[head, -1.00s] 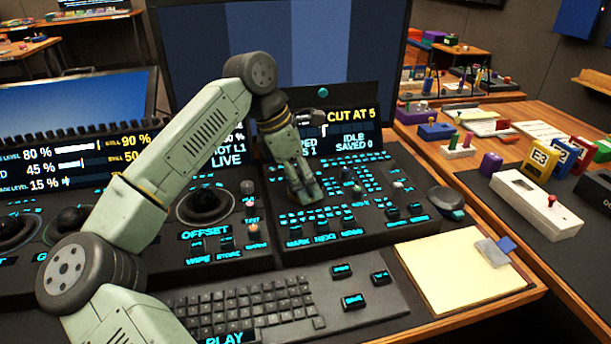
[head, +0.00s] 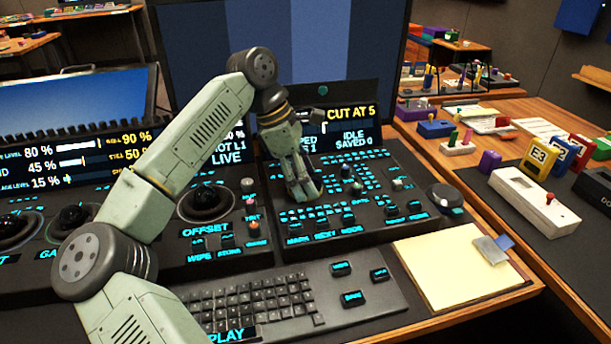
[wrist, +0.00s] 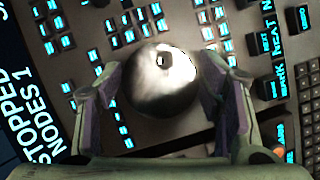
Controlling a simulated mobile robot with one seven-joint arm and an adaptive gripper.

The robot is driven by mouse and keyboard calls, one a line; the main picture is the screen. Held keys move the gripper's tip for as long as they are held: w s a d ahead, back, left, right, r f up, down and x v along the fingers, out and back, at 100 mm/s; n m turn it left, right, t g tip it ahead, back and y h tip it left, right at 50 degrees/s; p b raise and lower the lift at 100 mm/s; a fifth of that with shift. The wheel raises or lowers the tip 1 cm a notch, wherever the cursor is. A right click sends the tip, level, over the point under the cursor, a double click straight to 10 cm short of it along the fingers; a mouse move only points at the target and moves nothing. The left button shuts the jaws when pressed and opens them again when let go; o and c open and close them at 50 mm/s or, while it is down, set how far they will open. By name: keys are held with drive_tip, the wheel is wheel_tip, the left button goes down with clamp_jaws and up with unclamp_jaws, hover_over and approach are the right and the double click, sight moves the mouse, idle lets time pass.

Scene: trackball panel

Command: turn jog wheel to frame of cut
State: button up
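A dark round wheel (head: 444,197), which looks like the jog wheel, sits at the right end of the panel in the head view. My gripper (head: 305,191) is over the key rows left of it, pointing down and apart from it. In the wrist view my gripper (wrist: 163,72) has its fingers spread. A dark glossy ball-like body (wrist: 155,98) with a white sheen shows between them; I cannot tell whether the fingers touch it, and my gripper hides that spot in the head view. The display (head: 350,125) reads CUT AT 5, IDLE, SAVED 0.
A keyboard (head: 275,305) and a yellow pad (head: 460,268) lie in front of the panel. Small knobs (head: 250,204) stand left of my gripper. A trackball (head: 205,200) is farther left.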

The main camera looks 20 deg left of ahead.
drive_tip(key=o, duration=0.4)
drive_tip(key=v, duration=1.2)
idle(0.3)
